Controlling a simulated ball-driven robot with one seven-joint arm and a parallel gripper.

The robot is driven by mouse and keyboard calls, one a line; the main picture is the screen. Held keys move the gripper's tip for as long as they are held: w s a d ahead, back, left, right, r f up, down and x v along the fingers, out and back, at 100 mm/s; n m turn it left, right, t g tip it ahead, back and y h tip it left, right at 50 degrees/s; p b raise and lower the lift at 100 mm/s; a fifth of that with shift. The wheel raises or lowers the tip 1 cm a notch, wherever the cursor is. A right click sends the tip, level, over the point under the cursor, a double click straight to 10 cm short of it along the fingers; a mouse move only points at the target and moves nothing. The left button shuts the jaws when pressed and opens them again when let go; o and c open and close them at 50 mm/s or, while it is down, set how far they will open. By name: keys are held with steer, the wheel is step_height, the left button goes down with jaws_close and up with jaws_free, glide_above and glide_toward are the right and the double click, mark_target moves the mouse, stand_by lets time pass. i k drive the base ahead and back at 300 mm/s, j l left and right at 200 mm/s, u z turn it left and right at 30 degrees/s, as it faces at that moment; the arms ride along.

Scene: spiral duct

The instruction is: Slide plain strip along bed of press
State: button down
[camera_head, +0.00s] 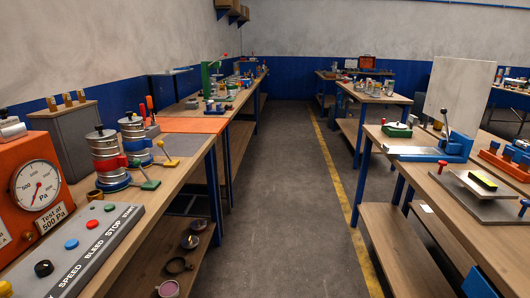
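A blue bench press with an upright lever and a dark knob (456,146) stands on the right-hand workbench. A flat, pale strip-like piece (412,151) extends left from its base, low along the bench top. At this size I cannot tell whether this is the plain strip or part of the press bed. My gripper is not in view, so its state and anything in it are hidden.
The right bench (385,137) also holds a green-topped device (396,130), an upright white panel (459,92) and a grey plate with a yellow-topped block (482,181). The left bench carries an orange gauge box (38,185) and stacked cylinders (107,158). The aisle floor (290,200) between is clear.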

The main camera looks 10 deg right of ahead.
mark_target(412, 149)
steer(key=i, duration=1.95)
steer(key=i+z, duration=0.1)
steer(key=i, duration=0.45)
steer(key=i+j+z, duration=0.15)
steer(key=i, duration=0.35)
steer(key=i+j+z, duration=0.1)
steer(key=i, duration=0.45)
